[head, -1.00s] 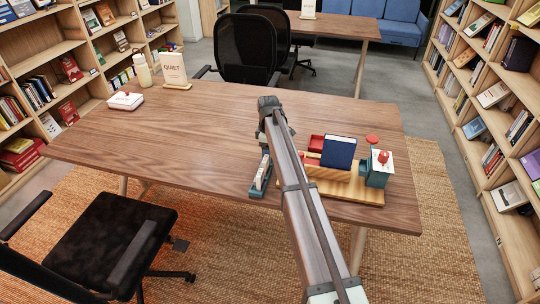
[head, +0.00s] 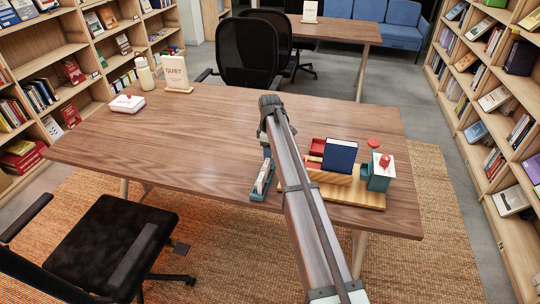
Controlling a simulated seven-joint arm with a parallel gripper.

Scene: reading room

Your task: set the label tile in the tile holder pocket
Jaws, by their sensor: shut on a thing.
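My arm reaches from the bottom edge over the wooden table, and its far bend stands above the middle of the table. My gripper does not show; my own arm links seem to hide it. I cannot make out the label tile. I cannot pick out the tile holder or its pocket for sure. A light wooden stand (head: 361,197) on the right of the table carries a dark blue book-like block (head: 340,155), and a teal box with a white top (head: 380,177) and red knob stands at its right end.
A teal and white stapler-like thing (head: 262,179) lies just left of my arm. A white box (head: 127,104), a bottle (head: 145,74) and a QUIET sign (head: 175,73) stand far left. The table's middle left is clear.

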